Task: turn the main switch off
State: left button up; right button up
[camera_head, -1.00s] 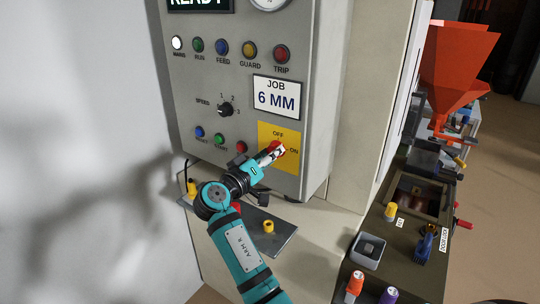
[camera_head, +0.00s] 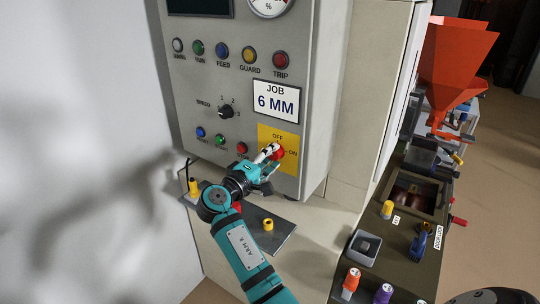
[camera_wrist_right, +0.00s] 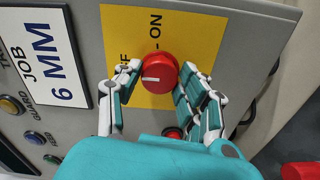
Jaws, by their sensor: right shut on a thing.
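The main switch is a red round knob (camera_head: 278,152) on a yellow plate (camera_head: 291,139) low on the grey control panel. My right gripper (camera_head: 269,153) is shut on the knob, one finger on each side. The wrist view shows the red knob (camera_wrist_right: 158,73) between the fingers of the right gripper (camera_wrist_right: 160,80). The knob's white mark points left in that view, toward the OFF label, which a finger partly hides. The ON label is above the knob there. My left gripper is not in view.
The panel's display (camera_head: 200,7) is dark, and the MAINS lamp (camera_head: 178,45) looks unlit. A speed knob (camera_head: 226,111) and small push buttons sit left of the switch.

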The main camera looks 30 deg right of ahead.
dwell(0.4)
jog(key=o, duration=1.2)
jog(key=shift+d+f, duration=0.1)
jog(key=shift+c, duration=0.2)
